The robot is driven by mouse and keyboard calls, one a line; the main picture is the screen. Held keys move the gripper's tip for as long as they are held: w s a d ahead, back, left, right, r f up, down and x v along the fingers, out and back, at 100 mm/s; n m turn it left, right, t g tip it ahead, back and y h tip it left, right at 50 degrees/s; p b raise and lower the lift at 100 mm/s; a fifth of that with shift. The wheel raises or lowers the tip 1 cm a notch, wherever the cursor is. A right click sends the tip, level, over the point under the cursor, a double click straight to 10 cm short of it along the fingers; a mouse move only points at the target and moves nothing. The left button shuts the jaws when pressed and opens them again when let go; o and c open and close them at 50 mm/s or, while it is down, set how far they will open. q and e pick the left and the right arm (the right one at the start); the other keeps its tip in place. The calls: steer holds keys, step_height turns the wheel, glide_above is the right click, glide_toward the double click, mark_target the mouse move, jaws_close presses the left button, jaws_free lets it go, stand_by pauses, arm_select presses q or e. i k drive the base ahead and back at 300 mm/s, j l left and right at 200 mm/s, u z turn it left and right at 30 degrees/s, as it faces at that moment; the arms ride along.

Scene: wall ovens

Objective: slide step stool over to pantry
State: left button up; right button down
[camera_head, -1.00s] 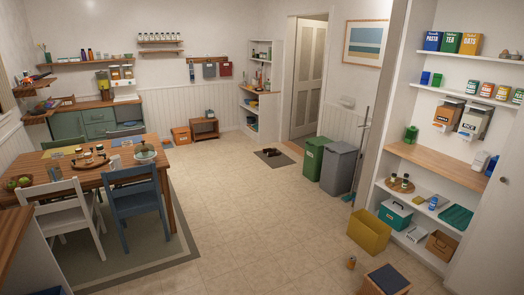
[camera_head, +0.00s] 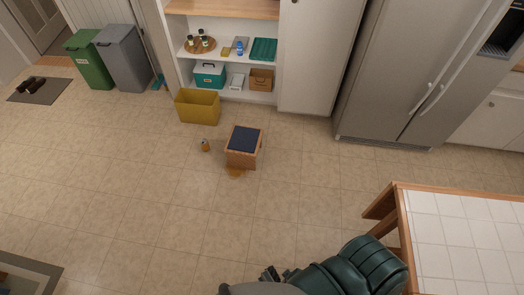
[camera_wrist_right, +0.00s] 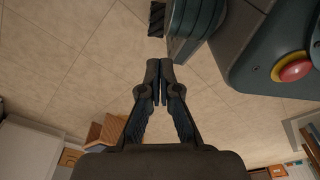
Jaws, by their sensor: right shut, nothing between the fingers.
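The step stool (camera_head: 242,147) stands upright on the tiled floor near the centre of the head view, wooden with a dark top pad. My right gripper (camera_wrist_right: 158,78) is shut and empty in the wrist view, over floor tiles. My dark green arm shows at the bottom of the head view, well short of the stool. A wooden object (camera_wrist_right: 105,133) is low left in the wrist view; I cannot tell if it is the stool. My left gripper is out of view.
A yellow bin (camera_head: 197,107) stands in front of the pantry, left of the stool. A small orange jar (camera_head: 205,145) and an orange-brown patch (camera_head: 237,172) are on the floor beside the stool. A tile-topped table (camera_head: 465,235) is at right, a fridge (camera_head: 415,75) behind.

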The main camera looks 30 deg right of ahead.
mark_target(243, 143)
steer(key=i+l+z, duration=0.2)
steer(key=i, duration=0.2)
steer(key=i+z, duration=0.15)
steer(key=i, duration=0.25)
